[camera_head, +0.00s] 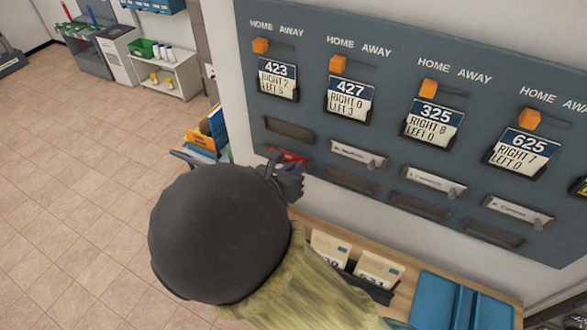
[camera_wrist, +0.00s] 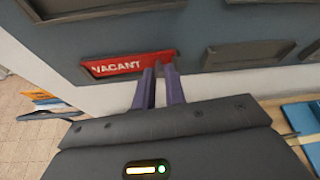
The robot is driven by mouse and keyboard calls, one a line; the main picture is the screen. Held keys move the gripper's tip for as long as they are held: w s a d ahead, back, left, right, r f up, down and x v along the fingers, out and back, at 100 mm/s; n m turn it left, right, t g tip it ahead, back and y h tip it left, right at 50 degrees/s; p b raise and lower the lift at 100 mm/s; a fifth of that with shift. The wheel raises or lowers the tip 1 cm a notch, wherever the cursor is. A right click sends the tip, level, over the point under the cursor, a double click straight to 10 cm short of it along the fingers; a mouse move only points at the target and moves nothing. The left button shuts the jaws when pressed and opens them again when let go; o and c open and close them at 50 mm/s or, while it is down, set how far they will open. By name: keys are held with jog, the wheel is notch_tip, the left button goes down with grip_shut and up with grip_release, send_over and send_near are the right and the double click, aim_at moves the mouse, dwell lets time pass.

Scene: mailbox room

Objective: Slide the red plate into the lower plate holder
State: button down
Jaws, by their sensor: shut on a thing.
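The red plate (camera_wrist: 118,66) reads VACANT in the wrist view. It lies level along the lower plate holder of the leftmost column, with a thin dark edge showing around it; I cannot tell how fully it is seated. My gripper (camera_wrist: 160,70) is shut on the plate's right end. In the head view, a bit of the red plate (camera_head: 287,156) shows above my gripper (camera_head: 279,166), and my arm hides most of the rest. The upper plate holder (camera_head: 288,130) of that column is empty and dark.
The grey board carries white name plates (camera_head: 358,154) in other upper holders and empty lower holders (camera_head: 351,180) to the right. Orange knobs (camera_head: 338,64) and number cards sit above. Below are a wooden shelf with card boxes (camera_head: 376,269) and a blue tray (camera_head: 445,295).

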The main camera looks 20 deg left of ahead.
jog(key=c, duration=1.4)
grip_release()
jog(key=shift+o, duration=0.6)
jog(key=o, duration=0.3)
jog(key=shift+s, duration=0.1)
jog(key=shift+s+a+p, duration=0.2)
jog(key=shift+s+p, duration=0.3)
jog(key=shift+s, duration=1.45)
jog(key=shift+s+a+p, duration=0.15)
jog(key=shift+s+p, duration=0.3)
jog(key=shift+s, duration=1.5)
